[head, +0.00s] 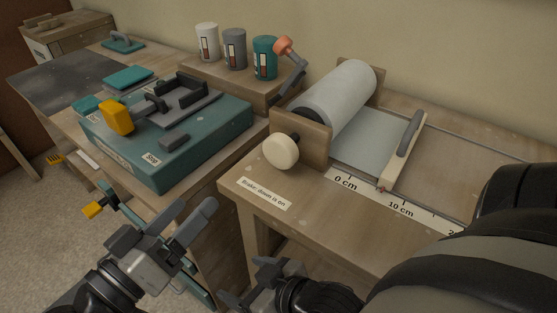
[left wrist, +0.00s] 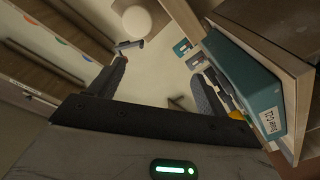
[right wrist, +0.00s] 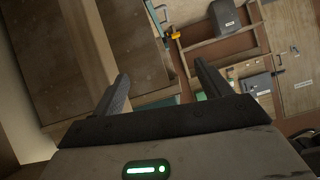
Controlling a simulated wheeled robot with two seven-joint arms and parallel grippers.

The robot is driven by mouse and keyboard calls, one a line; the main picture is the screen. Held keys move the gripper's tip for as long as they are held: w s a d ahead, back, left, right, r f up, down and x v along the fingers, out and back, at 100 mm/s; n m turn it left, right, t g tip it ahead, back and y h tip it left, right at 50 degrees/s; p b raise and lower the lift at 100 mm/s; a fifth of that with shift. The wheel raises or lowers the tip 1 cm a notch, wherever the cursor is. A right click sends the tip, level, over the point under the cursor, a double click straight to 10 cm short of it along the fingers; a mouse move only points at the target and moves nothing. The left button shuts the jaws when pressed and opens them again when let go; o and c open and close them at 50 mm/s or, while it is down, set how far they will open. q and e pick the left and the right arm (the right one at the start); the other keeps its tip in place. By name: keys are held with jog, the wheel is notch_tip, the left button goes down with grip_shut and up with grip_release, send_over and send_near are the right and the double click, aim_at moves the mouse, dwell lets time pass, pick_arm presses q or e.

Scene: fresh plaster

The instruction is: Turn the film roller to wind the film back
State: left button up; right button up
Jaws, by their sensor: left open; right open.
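The film roller (head: 340,97) is a pale roll between two wooden supports on the bench, with a round cream knob (head: 281,152) at its near end. Pale film (head: 368,138) runs from it to a cream bar (head: 404,150) with a grey grip, whose red tip lies between the 0 cm and 10 cm marks. A lever with an orange ball (head: 284,46) points up beside the roller. My left gripper (head: 165,228) is open and empty, left of the bench and apart from the knob. My right gripper (head: 250,283) is open and empty, low before the bench's front edge.
A teal machine (head: 164,155) with a yellow knob (head: 117,117) stands left of the roller. Three canisters (head: 235,48) stand behind on a wooden block. A label (head: 264,193) reads "Brake: down is on". My dark arm covers the lower right.

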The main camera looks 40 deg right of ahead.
aim_at(275, 156)
pick_arm(q)
jog(key=d+g, duration=0.1)
jog(key=d, duration=0.5)
jog(key=d+m+g+p, duration=0.1)
jog(key=d, duration=0.5)
jog(key=w+d+r+g+h, duration=0.1)
jog(key=d+g, duration=0.1)
jog(key=d, duration=0.4)
jog(key=shift+m+p, duration=0.3)
pick_arm(e)
jog(key=shift+w+r, duration=0.25)
jog(key=shift+r, duration=0.2)
pick_arm(q)
jog(key=shift+a, duration=0.1)
jog(key=c, duration=1)
